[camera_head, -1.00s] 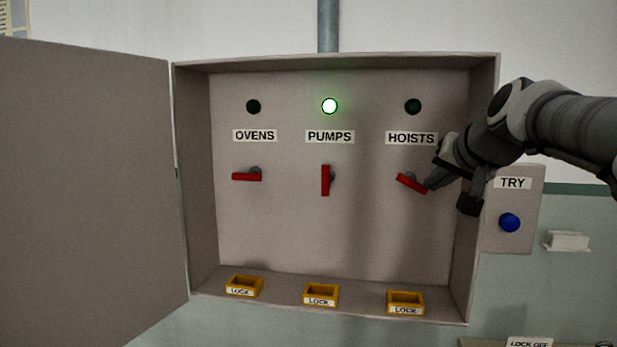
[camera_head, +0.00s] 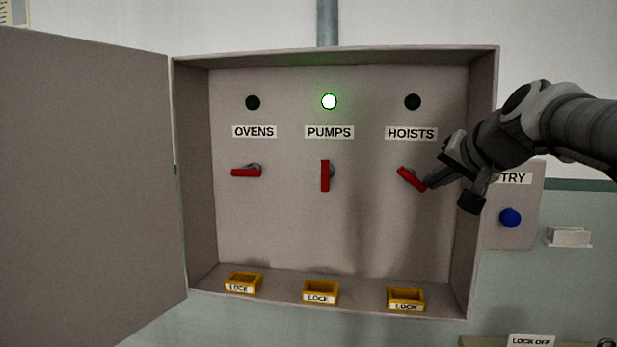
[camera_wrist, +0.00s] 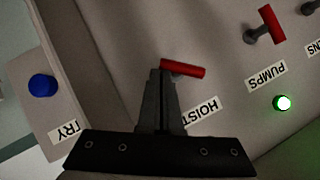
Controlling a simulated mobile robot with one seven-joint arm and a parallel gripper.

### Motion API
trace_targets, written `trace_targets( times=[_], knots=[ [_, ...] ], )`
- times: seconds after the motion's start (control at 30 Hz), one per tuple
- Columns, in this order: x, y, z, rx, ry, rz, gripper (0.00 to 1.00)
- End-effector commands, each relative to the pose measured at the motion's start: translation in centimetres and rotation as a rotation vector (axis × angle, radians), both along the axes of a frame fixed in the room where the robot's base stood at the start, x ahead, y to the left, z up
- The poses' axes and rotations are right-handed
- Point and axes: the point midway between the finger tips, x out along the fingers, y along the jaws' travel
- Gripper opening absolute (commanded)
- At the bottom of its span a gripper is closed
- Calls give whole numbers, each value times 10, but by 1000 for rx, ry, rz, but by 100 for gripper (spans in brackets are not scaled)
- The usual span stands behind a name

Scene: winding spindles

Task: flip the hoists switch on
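The hoists switch is a red handle (camera_head: 411,179) under the HOISTS label (camera_head: 411,133), at the right of the open box. It slants down to the right, between level and upright. The lamp above it (camera_head: 412,102) is dark. My gripper (camera_head: 430,183) reaches in from the right, with its tip at the handle's lower right end. In the wrist view my gripper's fingers (camera_wrist: 161,74) are together, and their tips meet one end of the red handle (camera_wrist: 186,69). The handle's other end sticks out free. The exact contact is partly hidden behind the fingers.
The pumps handle (camera_head: 325,176) is upright with its green lamp (camera_head: 329,101) lit. The ovens handle (camera_head: 246,172) is level, its lamp dark. Yellow LOCK trays (camera_head: 321,292) line the box's bottom. The box's right wall (camera_head: 477,110) and blue TRY button (camera_head: 510,218) are near my arm.

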Motion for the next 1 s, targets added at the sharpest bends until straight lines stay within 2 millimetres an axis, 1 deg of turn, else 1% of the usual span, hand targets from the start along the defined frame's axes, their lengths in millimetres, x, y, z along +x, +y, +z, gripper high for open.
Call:
trace_targets(
  times=[0.03,0.6,1.0],
  knots=[
    [0,0,-3,0,1,0,0],
    [0,0,-20,-2,2,-1,0],
    [1,4,-27,0,1,-1,0]
  ],
)
